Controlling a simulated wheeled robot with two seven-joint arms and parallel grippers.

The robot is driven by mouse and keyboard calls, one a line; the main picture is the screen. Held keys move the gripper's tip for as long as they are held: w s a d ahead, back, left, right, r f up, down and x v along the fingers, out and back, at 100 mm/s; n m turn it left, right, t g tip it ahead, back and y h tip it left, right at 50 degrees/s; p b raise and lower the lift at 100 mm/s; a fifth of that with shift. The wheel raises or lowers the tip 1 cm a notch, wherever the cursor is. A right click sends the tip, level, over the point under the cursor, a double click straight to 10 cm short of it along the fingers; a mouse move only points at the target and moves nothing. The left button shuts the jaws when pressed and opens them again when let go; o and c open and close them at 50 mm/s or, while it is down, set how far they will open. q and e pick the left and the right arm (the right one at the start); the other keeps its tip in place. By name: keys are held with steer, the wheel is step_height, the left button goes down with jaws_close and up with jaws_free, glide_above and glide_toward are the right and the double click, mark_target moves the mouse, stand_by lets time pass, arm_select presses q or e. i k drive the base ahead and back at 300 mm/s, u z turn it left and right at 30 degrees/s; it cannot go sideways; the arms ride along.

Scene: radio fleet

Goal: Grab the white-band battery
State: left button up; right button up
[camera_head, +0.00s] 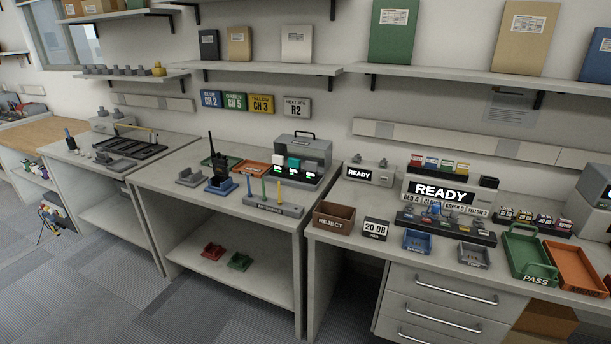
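A grey charger-like unit (302,158) with green lit displays stands at the back of the middle table. It holds several small blocks, among them a teal one (293,162) and a pale one (278,159). More small dark blocks with coloured bands (534,218) stand in a row on the right bench, left of the orange tray's back. I cannot tell at this size which block is the white-band battery. Neither of my grippers is in view.
A black radio (218,160) stands upright in a blue holder (221,186) on the middle table. The right bench carries a brown REJECT bin (333,215), a green PASS tray (529,255) and an orange tray (577,268). Grey floor (215,310) is clear in front.

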mark_target(277, 162)
steer(key=z, duration=0.45)
steer(key=i, duration=0.75)
steer(key=z, duration=0.25)
